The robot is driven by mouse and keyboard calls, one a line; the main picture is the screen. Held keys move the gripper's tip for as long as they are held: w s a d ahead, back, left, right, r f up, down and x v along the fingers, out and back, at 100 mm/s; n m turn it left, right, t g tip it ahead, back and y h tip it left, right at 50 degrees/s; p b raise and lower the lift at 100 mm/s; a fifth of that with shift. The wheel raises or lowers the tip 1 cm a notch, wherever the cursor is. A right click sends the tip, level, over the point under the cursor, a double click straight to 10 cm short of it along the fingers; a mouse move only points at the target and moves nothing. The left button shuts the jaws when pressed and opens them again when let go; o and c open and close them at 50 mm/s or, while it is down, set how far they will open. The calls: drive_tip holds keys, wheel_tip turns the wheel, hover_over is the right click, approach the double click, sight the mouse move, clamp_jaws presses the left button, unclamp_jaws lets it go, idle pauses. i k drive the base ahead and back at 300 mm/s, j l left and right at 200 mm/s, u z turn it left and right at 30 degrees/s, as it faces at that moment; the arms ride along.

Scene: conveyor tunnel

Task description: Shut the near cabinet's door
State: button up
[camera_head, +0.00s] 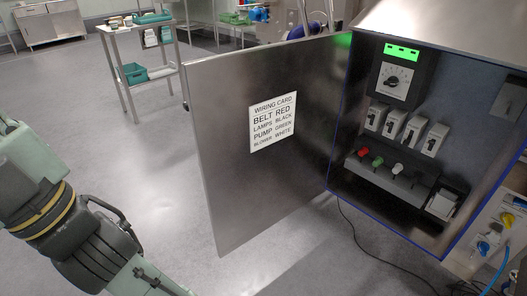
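The near cabinet (350,165) stands at the right with its front open. Its grey metal door (225,140) is swung wide open to the left, hinged at the cabinet's left edge. A white wiring card (273,122) is on the door's inner face. Inside the cabinet are a dial (393,81) under a green display, several switches (401,131), and a row of coloured plugs (379,161). My arm shows at the lower left, apart from the door. My gripper is not in view.
A metal cart (127,74) with teal trays (134,73) stands behind the door at the upper left. Dark cables (362,243) lie on the floor below the cabinet. A box with blue and yellow fittings (486,240) is at the lower right. The floor left of the door is clear.

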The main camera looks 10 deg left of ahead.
sight(246, 193)
drive_tip(key=i+j, duration=0.15)
drive_tip(key=j, duration=0.3)
drive_tip(key=i+j, duration=0.2)
drive_tip(key=j, duration=0.25)
drive_tip(key=i+j, duration=0.15)
drive_tip(key=j, duration=0.3)
drive_tip(key=i+j, duration=0.15)
drive_tip(key=j, duration=0.3)
drive_tip(key=i+j, duration=0.15)
drive_tip(key=j, duration=0.3)
drive_tip(key=i+j+z, duration=0.1)
drive_tip(key=j, duration=0.35)
drive_tip(key=i+j, duration=0.25)
drive_tip(key=j, duration=0.2)
drive_tip(key=i+j, duration=0.15)
drive_tip(key=j, duration=0.3)
drive_tip(key=j+z, duration=0.1)
drive_tip(key=z, duration=0.4)
drive_tip(key=j+z, duration=0.1)
drive_tip(key=z, duration=0.9)
drive_tip(key=k+j+u, duration=0.4)
drive_tip(key=k+j, duration=0.1)
